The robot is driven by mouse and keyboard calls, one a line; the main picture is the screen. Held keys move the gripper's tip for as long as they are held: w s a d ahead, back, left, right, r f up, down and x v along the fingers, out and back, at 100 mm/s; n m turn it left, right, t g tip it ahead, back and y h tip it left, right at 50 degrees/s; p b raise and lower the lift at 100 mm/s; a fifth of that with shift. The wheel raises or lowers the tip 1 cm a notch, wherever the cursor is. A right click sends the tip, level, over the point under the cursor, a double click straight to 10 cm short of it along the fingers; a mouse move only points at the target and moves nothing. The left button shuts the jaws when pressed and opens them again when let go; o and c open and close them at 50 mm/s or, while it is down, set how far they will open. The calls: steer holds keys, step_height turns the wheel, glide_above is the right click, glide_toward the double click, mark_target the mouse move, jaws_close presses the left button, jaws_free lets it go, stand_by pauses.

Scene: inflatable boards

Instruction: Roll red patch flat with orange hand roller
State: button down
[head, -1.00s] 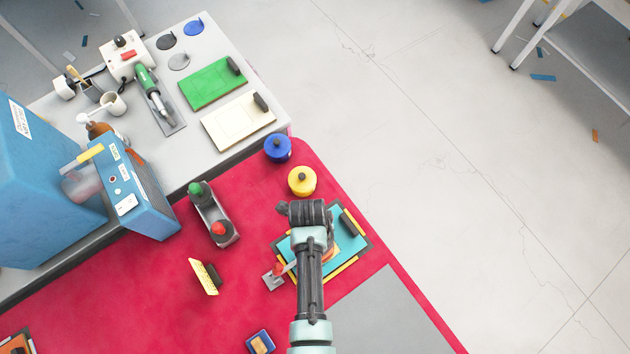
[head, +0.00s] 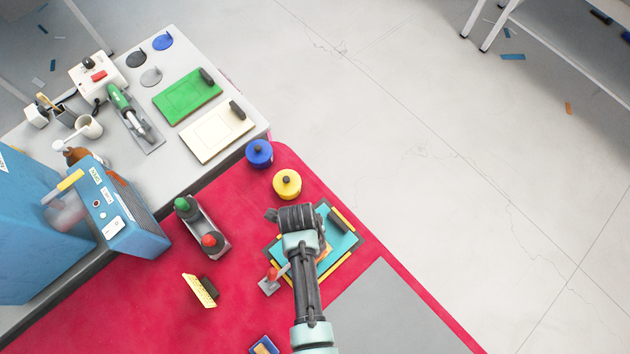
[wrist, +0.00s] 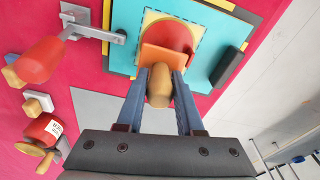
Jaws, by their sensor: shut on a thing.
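The red patch (wrist: 168,33) is a rounded red piece on a yellow square with a dashed outline, on a teal board (wrist: 127,16); the board also shows in the head view (head: 346,243). My gripper (wrist: 160,82) is shut on the tan handle (wrist: 159,88) of the orange hand roller (wrist: 162,57). The roller's orange part lies over the near portion of the patch; I cannot tell whether it presses on it. In the head view my arm hides the gripper and most of the patch.
A clamp with a red handle (head: 271,276) sits at the board's left edge, and a dark block (head: 338,222) lies on its right. Yellow (head: 287,184) and blue (head: 259,154) canisters stand beyond. A grey panel (head: 385,310) on the red mat is bare.

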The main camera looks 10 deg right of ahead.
steer(key=shift+w+a, duration=0.2)
steer(key=shift+w, duration=0.05)
steer(key=shift+w+a+b, duration=0.4)
steer(key=shift+w+a, duration=0.15)
steer(key=shift+w, duration=0.25)
steer(key=shift+w+a+b, duration=0.4)
steer(key=shift+w+a, duration=0.15)
steer(key=shift+w, duration=0.2)
step_height(320, 180, up, 7)
steer(key=p, duration=0.7)
